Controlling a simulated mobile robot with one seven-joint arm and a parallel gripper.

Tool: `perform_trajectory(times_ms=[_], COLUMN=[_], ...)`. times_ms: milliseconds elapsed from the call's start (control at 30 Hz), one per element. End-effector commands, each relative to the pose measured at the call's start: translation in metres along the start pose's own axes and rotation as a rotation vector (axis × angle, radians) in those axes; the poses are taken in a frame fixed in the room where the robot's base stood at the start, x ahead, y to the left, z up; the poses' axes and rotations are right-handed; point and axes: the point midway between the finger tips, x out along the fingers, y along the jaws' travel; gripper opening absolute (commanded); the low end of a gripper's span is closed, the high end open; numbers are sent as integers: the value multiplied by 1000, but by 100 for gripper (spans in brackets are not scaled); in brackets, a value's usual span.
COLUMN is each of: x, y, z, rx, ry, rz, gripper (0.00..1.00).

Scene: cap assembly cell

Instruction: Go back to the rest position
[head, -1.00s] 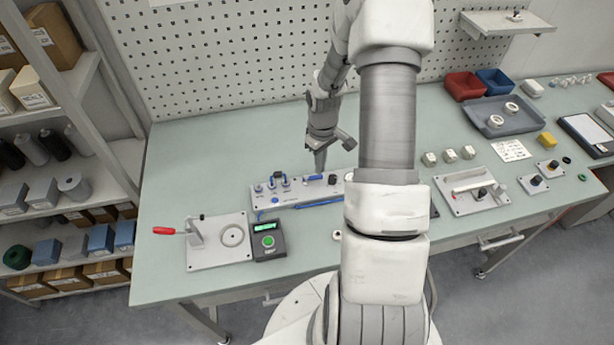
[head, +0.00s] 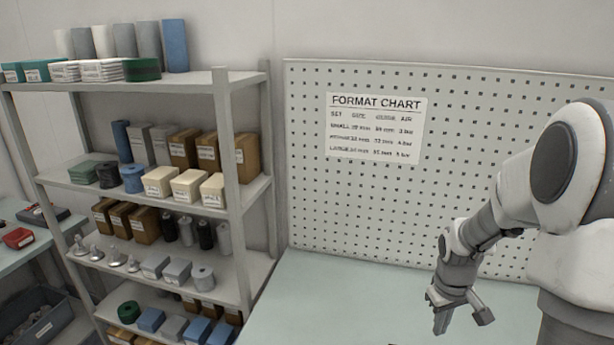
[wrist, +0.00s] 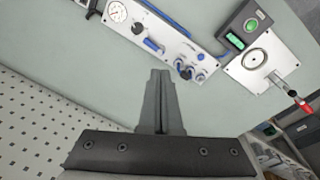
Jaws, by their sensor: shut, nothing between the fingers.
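My gripper (head: 440,322) hangs from my bent arm at the lower right of the head view, in front of the pegboard and over the green bench (head: 320,285). In the wrist view its two fingers (wrist: 160,75) are together and hold nothing. The fingers point over the bench, apart from the things on it.
The wrist view shows a panel with a gauge (wrist: 117,12) and blue-marked knobs, a box with a green display (wrist: 236,41), and a plate (wrist: 262,82) with a red-handled clamp. The pegboard (head: 460,120) stands behind the bench. A loaded shelf rack (head: 232,170) stands left.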

Motion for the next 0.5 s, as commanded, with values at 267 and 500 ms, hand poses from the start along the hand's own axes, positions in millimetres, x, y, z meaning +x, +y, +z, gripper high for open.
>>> perform_trajectory(times_ms=[267, 500], x=[-90, -148], y=[-40, -78], z=[14, 43], rx=[57, 112], ry=[99, 197], rz=[58, 64], gripper=[0, 0])
